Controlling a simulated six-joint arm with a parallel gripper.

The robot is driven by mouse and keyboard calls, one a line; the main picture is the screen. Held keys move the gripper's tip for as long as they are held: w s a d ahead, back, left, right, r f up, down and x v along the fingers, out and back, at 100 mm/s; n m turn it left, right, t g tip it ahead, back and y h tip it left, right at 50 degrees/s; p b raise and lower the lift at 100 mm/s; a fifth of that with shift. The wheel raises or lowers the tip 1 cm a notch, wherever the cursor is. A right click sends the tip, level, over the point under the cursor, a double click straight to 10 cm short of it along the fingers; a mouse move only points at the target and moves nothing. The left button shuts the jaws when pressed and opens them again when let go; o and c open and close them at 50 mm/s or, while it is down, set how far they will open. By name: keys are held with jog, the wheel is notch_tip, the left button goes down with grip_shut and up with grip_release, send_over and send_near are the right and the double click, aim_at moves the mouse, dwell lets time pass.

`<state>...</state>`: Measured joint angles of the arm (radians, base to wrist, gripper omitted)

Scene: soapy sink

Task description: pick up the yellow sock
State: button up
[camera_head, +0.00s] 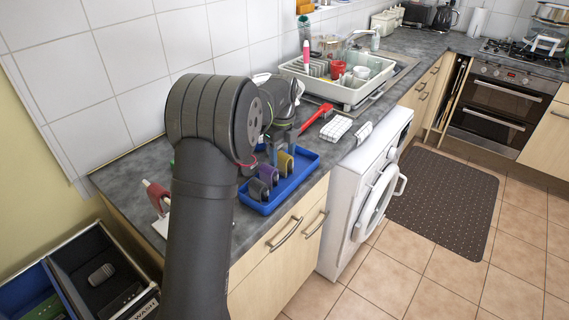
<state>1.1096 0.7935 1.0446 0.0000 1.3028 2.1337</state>
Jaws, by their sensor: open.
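The yellow sock (286,163) is rolled or folded and stands in a blue tray (305,158) on the grey counter. A purple sock (268,174) and a dark grey sock (258,189) stand in a row with it, to its front left. My gripper (281,152) points down over the tray with its jaws open. Its fingers are right at the yellow sock and overlap its top in this view. I cannot tell whether they touch it.
A red-handled tool (318,119) and a white checked cloth (335,128) lie behind the tray. A dish rack (350,95) with dishes stands farther back. A washing machine (366,190) is to the right. A divided bin (95,250) is at lower left.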

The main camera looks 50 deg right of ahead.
aim_at(285, 157)
jog(key=f, duration=0.5)
jog(key=shift+s+d, duration=0.15)
jog(key=shift+d, duration=0.1)
jog(key=shift+r, duration=0.1)
jog(key=c, duration=1)
jog(key=shift+c, duration=0.2)
jog(key=shift+r, duration=0.15)
